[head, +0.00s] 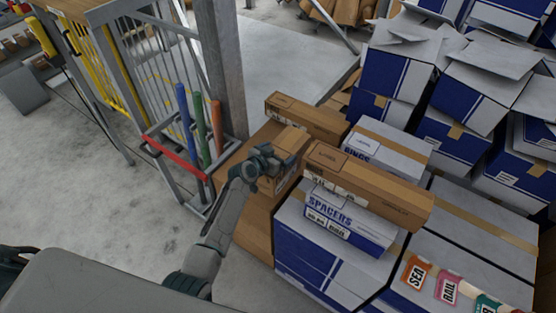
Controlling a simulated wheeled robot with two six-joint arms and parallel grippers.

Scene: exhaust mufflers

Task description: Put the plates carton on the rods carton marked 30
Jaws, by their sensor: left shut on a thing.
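My left gripper (277,163) is shut on a squat brown carton (291,142), which I take to be the plates carton; its print is too small to read. The gripper hides part of its near side. A long brown carton (372,187) lies on a white and blue SPACERS box (345,220), to the right of the gripper. Another long brown carton (305,115) lies behind the held one. Both long cartons look like rods cartons, but I cannot read which is marked 30. My right gripper is not in view.
A white RINGS box (392,147) stands just behind the front long carton. Large white and blue boxes (325,255) fill the right side. A metal rack (175,160) with coloured tubes and a grey post (222,70) stand to the left. Bare floor (75,190) lies further left.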

